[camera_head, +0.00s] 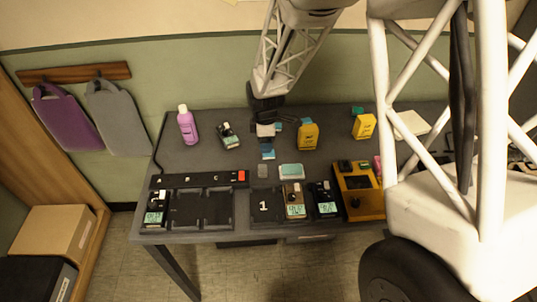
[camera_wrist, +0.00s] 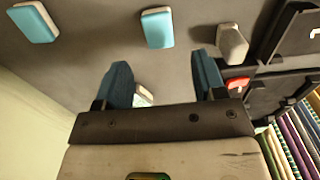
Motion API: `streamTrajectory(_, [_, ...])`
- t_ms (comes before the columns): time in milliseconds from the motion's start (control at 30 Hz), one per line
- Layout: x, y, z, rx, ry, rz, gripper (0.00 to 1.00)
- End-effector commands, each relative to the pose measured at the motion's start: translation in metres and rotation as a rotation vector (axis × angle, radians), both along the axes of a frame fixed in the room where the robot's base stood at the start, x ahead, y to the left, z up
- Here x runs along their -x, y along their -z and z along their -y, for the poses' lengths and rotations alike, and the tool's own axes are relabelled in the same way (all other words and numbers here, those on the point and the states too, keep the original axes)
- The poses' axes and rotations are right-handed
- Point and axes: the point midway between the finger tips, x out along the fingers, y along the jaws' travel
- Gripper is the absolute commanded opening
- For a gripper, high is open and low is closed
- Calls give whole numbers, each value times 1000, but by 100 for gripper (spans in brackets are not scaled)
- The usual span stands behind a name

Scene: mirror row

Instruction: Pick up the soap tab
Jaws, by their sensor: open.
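Several small blocks could be the soap tab, and I cannot tell which one is. In the wrist view a teal-and-white block (camera_wrist: 158,27) lies beyond my fingertips, another teal-and-white block (camera_wrist: 35,22) is at the upper left, and a grey block (camera_wrist: 232,42) lies past the right finger. In the head view the grey block (camera_head: 262,171) lies in front of my gripper, and a pale teal block (camera_head: 291,171) is right of it. My gripper (camera_wrist: 160,62) is open and empty, over the middle of the table; it also shows in the head view (camera_head: 267,146).
A purple bottle (camera_head: 187,125) and a dark meter (camera_head: 229,136) stand left of my gripper. Yellow containers (camera_head: 308,136) (camera_head: 363,126) stand right. Black trays (camera_head: 200,208), meters and a yellow instrument (camera_head: 358,190) fill the front.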

Motion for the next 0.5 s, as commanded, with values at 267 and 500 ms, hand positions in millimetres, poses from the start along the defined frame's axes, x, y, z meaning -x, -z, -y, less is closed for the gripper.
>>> streamTrajectory(267, [0,1,0,0,0,0,64])
streamTrajectory(500, [1,10,1,0,0,-2,64])
